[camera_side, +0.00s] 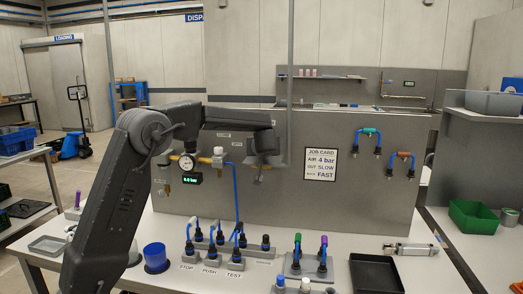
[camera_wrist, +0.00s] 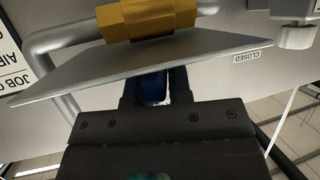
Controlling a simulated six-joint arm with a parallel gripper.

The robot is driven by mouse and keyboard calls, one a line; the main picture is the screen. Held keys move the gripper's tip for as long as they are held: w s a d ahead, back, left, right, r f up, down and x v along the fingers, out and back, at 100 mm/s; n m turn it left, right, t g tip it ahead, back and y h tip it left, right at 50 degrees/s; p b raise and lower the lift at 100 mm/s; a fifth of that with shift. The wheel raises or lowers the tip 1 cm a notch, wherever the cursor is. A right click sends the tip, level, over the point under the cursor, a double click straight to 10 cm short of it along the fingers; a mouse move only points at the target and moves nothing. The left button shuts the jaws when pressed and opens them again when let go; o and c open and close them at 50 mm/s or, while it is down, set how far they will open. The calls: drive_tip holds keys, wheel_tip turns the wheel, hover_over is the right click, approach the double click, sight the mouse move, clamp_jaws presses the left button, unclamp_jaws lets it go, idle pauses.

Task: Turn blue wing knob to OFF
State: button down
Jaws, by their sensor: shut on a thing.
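The blue wing knob (camera_wrist: 152,86) shows as a small blue patch between the two dark fingers of my gripper (camera_wrist: 153,92) in the wrist view. My gripper is shut on it. Much of the knob is hidden by the fingers and by a grey metal plate. In the side view my gripper (camera_side: 262,163) is at the grey back panel, right of the gauge, and it hides the knob there. No OFF mark can be read; a CLOSED label (camera_wrist: 251,57) shows upside down in the wrist view.
A brass fitting (camera_wrist: 147,18) on a grey pipe and the slanted metal plate (camera_wrist: 160,62) lie close to the fingers. A pressure gauge (camera_side: 187,162), a blue hose (camera_side: 236,195) and a job card (camera_side: 321,163) are nearby on the panel. Several hose plugs stand on the bench below.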

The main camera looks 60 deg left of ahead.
drive_tip(key=shift+m+t+h, duration=1.1)
drive_tip(key=shift+m+t, duration=0.3)
drive_tip(key=shift+m, duration=0.2)
drive_tip(key=c, duration=1.1)
unclamp_jaws()
drive_tip(key=shift+d+r, duration=0.1)
drive_tip(key=v, duration=1.3)
drive_tip(key=shift+s+d, duration=0.2)
drive_tip(key=shift+s, duration=0.1)
